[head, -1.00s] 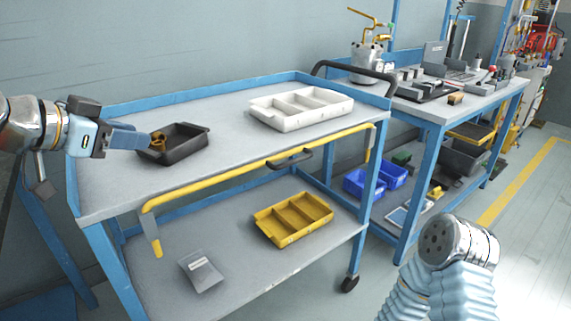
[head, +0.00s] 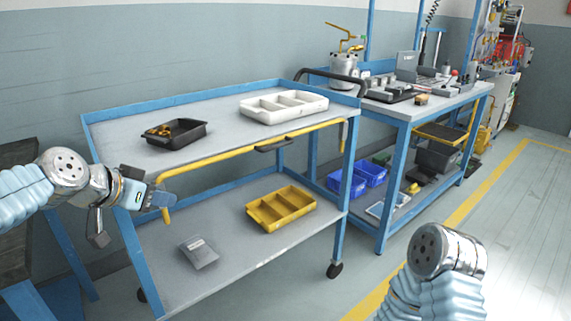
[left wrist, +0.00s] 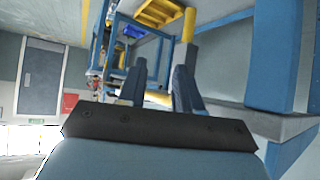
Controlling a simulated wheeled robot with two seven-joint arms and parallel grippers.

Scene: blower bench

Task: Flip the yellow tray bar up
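The yellow tray bar (head: 240,150) runs along the front of the cart's upper shelf, hanging slightly below its edge, with a dark handle (head: 273,145) toward its right. Its left end bends downward. My left gripper (head: 163,196) is at this bent left end, its fingers partly overlapping the bar in the head view. In the left wrist view, the two fingers (left wrist: 158,88) are apart. A yellow stretch of bar (left wrist: 190,40) shows beyond the right finger, and more yellow shows between the fingers. Contact cannot be told. My right gripper is out of view.
The upper shelf holds a black tray (head: 176,141) with brass-coloured parts and a white divided tray (head: 283,119). The lower shelf holds a yellow divided tray (head: 281,222) and a grey item (head: 199,253). A workbench (head: 437,106) stands to the right. Floor is clear at right.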

